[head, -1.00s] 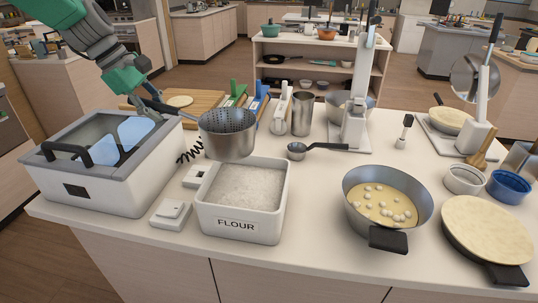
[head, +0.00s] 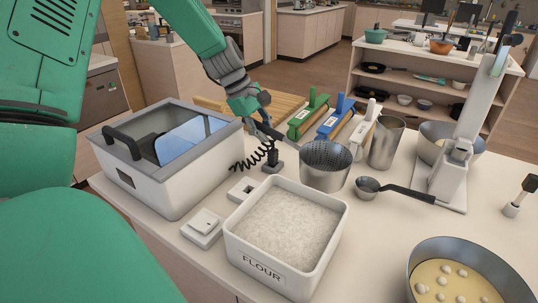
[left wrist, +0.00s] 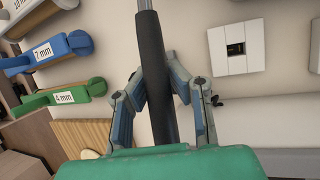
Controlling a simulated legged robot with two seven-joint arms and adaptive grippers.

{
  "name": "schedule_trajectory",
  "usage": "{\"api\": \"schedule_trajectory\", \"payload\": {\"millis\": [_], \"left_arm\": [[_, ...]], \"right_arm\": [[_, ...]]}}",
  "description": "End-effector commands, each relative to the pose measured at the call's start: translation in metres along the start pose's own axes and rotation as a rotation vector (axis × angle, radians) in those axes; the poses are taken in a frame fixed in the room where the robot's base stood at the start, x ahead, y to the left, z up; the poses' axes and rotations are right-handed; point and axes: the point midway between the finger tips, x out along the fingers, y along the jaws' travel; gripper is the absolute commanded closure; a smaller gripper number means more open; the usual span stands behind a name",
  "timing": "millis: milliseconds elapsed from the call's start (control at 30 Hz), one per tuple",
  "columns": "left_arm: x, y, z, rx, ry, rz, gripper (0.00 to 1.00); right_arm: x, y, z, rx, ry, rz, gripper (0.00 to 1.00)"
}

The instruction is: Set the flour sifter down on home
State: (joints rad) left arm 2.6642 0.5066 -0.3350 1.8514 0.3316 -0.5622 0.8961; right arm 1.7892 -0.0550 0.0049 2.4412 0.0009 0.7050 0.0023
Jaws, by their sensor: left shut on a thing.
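The flour sifter (head: 325,166) is a grey metal cup with small holes, upright behind the FLOUR bin, near the ladle. I cannot tell whether its base touches the counter. My left gripper (head: 266,128) is behind and left of the cup, shut on the sifter's handle. In the left wrist view my left gripper (left wrist: 158,95) has its fingers on both sides of the dark handle (left wrist: 152,60), whose metal rod runs out at the top; the cup is out of that view. No spot marked home is readable. My right gripper is not in view.
The white FLOUR bin (head: 285,232) stands in front of the sifter. Colored-handled tools (head: 308,118) lie behind. A lidded white box (head: 165,165) is at left.

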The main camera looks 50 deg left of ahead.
Motion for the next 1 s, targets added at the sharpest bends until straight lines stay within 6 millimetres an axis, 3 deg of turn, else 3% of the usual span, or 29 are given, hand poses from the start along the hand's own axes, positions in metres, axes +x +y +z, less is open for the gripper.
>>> {"api": "schedule_trajectory", "payload": {"millis": [100,333,600,967,1000], "left_arm": [[0.019,-0.006,-0.008,-0.002,-0.003,0.000,1.00],[0.033,-0.010,-0.017,-0.002,-0.005,0.000,1.00],[0.067,-0.019,-0.030,-0.003,-0.004,0.000,1.00],[0.069,-0.020,-0.028,0.000,-0.001,0.002,1.00],[0.070,-0.020,-0.029,0.001,-0.001,0.002,0.82]], "right_arm": [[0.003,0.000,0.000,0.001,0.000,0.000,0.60],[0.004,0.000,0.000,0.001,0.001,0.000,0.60],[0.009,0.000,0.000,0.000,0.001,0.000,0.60],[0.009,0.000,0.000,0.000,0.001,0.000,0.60],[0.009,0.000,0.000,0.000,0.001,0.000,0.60]]}}
